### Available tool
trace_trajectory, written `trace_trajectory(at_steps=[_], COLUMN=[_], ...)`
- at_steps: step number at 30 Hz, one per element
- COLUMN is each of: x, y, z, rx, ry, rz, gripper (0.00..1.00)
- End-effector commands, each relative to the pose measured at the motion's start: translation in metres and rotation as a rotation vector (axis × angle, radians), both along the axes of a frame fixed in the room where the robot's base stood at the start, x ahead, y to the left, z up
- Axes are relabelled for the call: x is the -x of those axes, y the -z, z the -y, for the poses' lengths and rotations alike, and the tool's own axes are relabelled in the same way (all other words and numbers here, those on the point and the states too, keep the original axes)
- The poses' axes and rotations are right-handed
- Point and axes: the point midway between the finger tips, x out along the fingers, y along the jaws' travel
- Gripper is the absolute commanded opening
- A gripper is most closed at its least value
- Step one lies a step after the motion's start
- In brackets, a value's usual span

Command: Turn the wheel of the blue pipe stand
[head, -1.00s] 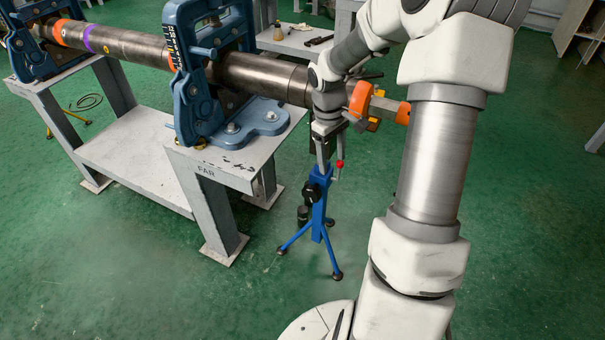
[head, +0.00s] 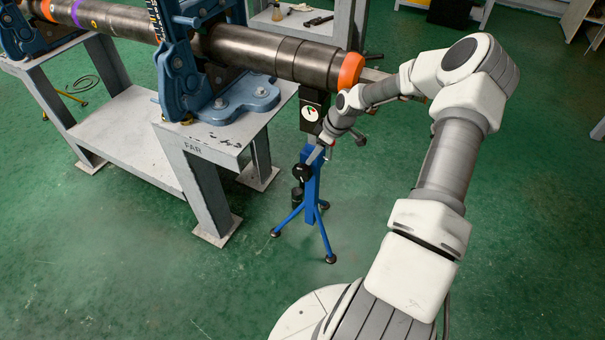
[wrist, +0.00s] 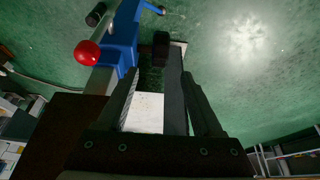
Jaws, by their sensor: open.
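The blue pipe stand (head: 312,187) stands on tripod legs under the pipe's right end. Its black wheel (head: 302,172) is on the left side of the upright. In the wrist view the blue stand (wrist: 124,36) is at the upper left, with a red ball knob (wrist: 87,52) on a lever. A black part that looks like the wheel (wrist: 160,46), seen edge-on, is just beyond the fingertips. My gripper (head: 314,156) is beside the top of the upright, close to the wheel. In the wrist view my gripper (wrist: 160,80) is open; contact with the wheel cannot be told.
A steel pipe (head: 265,52) with an orange end band (head: 351,70) runs above the stand, held in a blue vise (head: 235,98). The vise's grey table (head: 190,150), marked FAR, is at the left. A dial (head: 310,113) sits above my gripper. Green floor in front is clear.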

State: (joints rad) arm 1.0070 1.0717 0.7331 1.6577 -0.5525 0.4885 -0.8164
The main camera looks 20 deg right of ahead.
Motion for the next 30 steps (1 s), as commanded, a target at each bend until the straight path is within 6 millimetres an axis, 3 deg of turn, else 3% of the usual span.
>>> trace_trajectory(at_steps=[1,6,15,21,30], x=[-0.003,-0.015,-0.031,-0.036,-0.037], y=[0.016,0.051,0.1,0.113,0.114], z=[-0.004,-0.013,-0.026,-0.029,-0.029], rx=[-0.002,-0.001,-0.001,0.0,0.001], ry=[-0.002,-0.002,-0.001,0.0,0.0], rz=[-0.003,-0.002,-0.002,-0.001,-0.002], gripper=[0.68,0.68,0.68,0.68,0.68])
